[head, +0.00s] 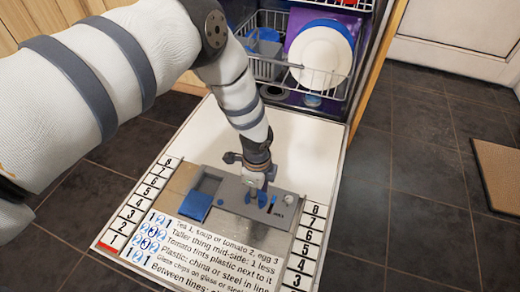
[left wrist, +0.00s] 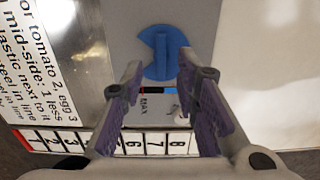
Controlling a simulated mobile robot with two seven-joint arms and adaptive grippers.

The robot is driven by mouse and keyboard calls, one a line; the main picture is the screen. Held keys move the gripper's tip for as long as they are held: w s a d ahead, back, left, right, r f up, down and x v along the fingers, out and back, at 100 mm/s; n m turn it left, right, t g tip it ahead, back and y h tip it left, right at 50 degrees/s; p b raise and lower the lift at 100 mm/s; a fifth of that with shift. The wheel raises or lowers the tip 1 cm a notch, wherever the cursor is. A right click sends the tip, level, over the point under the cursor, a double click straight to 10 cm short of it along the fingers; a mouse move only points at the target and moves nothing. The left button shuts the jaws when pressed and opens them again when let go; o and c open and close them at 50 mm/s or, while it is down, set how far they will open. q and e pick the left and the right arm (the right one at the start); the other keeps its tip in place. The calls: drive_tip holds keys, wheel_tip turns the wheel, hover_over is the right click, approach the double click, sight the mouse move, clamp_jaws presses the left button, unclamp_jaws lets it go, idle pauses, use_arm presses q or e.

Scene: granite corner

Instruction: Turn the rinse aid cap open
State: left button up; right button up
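The rinse aid cap (left wrist: 163,52) is a blue disc with a raised grip ridge and a notch in its left edge, set in the grey dispenser panel (head: 233,193) on the lowered dishwasher door. In the left wrist view the ridge runs roughly up and down the picture. My left gripper (left wrist: 160,72) is open, its two purple-grey fingers apart and pointing down at the cap's near part. I cannot tell whether they touch it. In the head view my left gripper (head: 257,197) is over the panel and largely hides the cap. My right gripper is out of view.
An open compartment with a blue lid (head: 196,205) is left of the cap. A "MAX" mark and small indicator window (left wrist: 155,91) lie beside it. The door (head: 290,130) carries printed text and number strips. A rack (head: 340,85) with a white plate (head: 320,55) stands behind.

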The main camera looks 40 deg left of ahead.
use_arm(q)
wheel_tip(320, 180, down, 2)
drive_tip(key=shift+w, duration=0.1)
clamp_jaws()
